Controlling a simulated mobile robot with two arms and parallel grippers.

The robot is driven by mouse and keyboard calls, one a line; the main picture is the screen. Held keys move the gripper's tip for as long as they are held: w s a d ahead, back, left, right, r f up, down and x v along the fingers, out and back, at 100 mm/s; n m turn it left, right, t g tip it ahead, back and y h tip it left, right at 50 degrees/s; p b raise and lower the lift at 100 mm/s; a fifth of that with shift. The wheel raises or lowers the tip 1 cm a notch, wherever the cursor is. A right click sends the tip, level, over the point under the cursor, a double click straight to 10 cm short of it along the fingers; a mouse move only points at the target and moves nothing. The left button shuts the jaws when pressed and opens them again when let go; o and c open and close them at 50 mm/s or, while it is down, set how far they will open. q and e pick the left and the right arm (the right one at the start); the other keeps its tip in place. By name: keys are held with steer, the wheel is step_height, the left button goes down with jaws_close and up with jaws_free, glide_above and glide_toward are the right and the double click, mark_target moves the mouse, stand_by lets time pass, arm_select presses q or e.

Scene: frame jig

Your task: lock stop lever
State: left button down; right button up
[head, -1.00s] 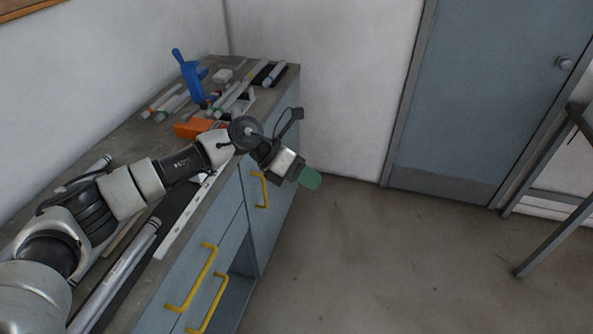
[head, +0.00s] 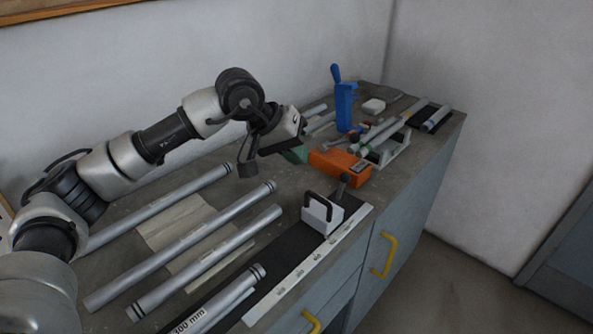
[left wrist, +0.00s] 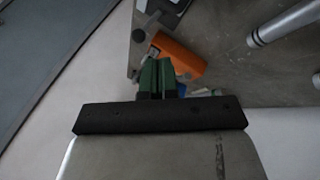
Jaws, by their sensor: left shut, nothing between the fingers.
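The stop is a white block (head: 318,217) with a black handle loop, sitting on the dark rail along the bench's front edge. A short dark lever (head: 342,185) stands up at its far right side; whether it is locked cannot be told. My left gripper (head: 296,156) is above the bench, behind and left of the stop and apart from it. Its green fingers are shut and empty; they also show in the left wrist view (left wrist: 158,78). My right gripper is not in view.
An orange block (head: 338,165) lies just right of my left gripper, with a blue upright tool (head: 345,108) behind it. Several metal tubes (head: 190,245) lie on the left of the bench. Yellow drawer handles (head: 384,256) stick out in front.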

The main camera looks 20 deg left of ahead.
mark_target(340, 190)
arm_select(q)
steer(key=shift+m+y, duration=0.3)
steer(key=shift+m, duration=0.5)
steer(key=p+x, duration=0.1)
steer(key=x, duration=0.2)
steer(key=p+x, duration=0.1)
steer(key=x, duration=0.3)
steer(key=d+p+x, duration=0.1)
steer(key=x, duration=0.2)
steer(key=shift+w+d+r, duration=0.1)
steer(key=shift+w+r, duration=0.1)
steer(key=shift+w, duration=0.2)
steer(key=shift+d+f+p, duration=0.15)
steer(key=shift+d+p, duration=0.15)
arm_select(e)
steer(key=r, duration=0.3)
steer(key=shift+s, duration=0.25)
arm_select(q)
steer(key=shift+w, duration=0.1)
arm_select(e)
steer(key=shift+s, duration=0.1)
